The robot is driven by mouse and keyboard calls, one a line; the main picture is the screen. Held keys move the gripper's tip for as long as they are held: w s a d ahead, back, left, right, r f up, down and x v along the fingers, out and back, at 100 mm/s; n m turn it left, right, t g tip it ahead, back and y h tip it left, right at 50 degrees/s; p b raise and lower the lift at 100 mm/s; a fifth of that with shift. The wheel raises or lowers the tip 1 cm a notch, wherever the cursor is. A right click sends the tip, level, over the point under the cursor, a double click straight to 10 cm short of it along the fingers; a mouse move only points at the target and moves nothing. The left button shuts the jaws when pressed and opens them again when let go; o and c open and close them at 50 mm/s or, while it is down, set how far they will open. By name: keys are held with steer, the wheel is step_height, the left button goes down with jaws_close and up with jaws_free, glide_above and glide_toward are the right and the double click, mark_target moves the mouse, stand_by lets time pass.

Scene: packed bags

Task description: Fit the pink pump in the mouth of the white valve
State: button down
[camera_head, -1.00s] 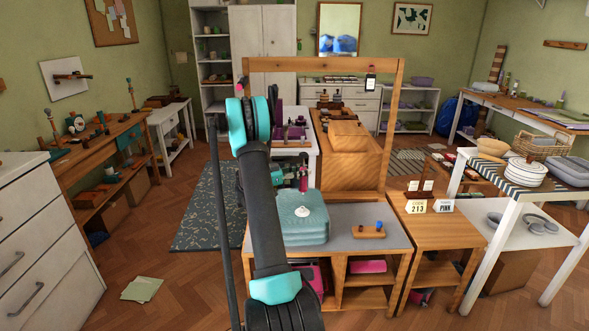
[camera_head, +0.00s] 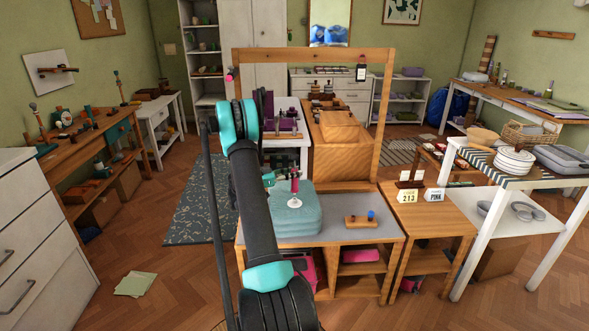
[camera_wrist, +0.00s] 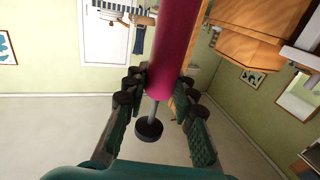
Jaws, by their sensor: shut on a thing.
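The pink pump (camera_head: 294,185) stands upright over the teal bag stack in the head view. In the wrist view the pump (camera_wrist: 174,45) is a magenta cylinder with a grey rod and a black knob at its end. My gripper (camera_head: 284,178) is shut on the pump, with the fingers (camera_wrist: 158,92) on both sides of it. The white valve (camera_head: 294,202) lies on top of the teal bag (camera_head: 297,224), directly below the pump. The pump's lower end is at or just above the valve; I cannot tell whether it sits in the mouth.
A small wooden block with a blue knob (camera_head: 361,220) stands right of the bag on the grey bench top (camera_head: 340,236). A wooden frame (camera_head: 383,120) rises behind.

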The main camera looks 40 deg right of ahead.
mark_target(294, 180)
steer(key=shift+f, duration=0.4)
steer(key=shift+f, duration=1.65)
stand_by(1.0)
steer(key=c, duration=1.2)
jaws_free()
steer(key=shift+o, duration=0.2)
steer(key=shift+a, duration=0.1)
steer(key=v, duration=1.2)
steer(key=shift+r, duration=0.1)
